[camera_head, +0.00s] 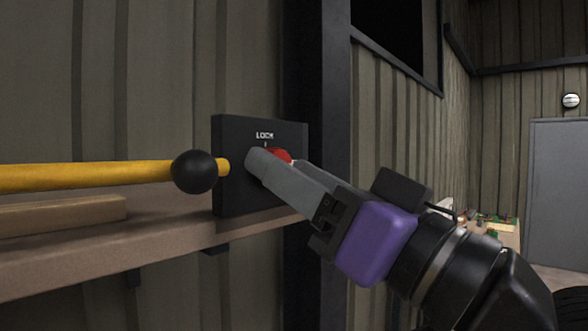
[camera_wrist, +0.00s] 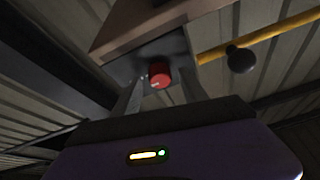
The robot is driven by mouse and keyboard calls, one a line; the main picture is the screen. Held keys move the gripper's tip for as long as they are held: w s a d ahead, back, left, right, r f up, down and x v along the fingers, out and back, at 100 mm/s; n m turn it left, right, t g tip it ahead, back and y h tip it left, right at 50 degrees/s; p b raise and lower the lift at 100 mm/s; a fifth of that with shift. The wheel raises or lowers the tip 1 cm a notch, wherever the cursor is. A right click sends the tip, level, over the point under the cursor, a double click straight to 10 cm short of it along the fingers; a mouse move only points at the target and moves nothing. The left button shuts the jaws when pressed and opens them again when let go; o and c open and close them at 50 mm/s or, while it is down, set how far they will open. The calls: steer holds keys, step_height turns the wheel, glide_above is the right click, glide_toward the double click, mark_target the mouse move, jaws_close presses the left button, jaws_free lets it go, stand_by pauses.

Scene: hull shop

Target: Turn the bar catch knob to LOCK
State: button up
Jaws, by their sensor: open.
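The bar catch knob is a small red knob (camera_head: 283,155) on a dark panel (camera_head: 230,192) on the wall. White LOCK lettering (camera_head: 265,135) with a short tick stands above it. In the head view my gripper (camera_head: 262,164) reaches in from the right, and its fingers hide most of the knob. In the wrist view the red knob (camera_wrist: 160,77) sits between the two open fingers, with a gap on each side. A pale mark shows on the knob's face, but I cannot tell which way it points.
A yellow bar (camera_head: 90,175) with a black ball (camera_head: 194,171) ends just left of the panel. A brown ledge (camera_head: 60,270) runs below, with a flat wooden piece (camera_head: 60,212) on it. A dark post (camera_head: 334,90) stands right of the panel.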

steer(key=shift+c, duration=0.2)
jaws_close()
steer(key=shift+f+b, duration=0.1)
steer(key=shift+b, duration=0.2)
steer(key=shift+w+d+r+n+g+b, duration=0.15)
steer(key=shift+n+g+b, duration=1.4)
steer(key=shift+n, duration=2.25)
steer(key=shift+w+r+n+g+b, duration=0.15)
steer(key=shift+n+g+b, duration=1.4)
steer(key=shift+n, duration=2.25)
steer(key=shift+d+r+n+g+b, duration=0.15)
steer(key=shift+n+g+b, duration=1.4)
steer(key=shift+n, duration=2.25)
steer(key=shift+a, duration=0.1)
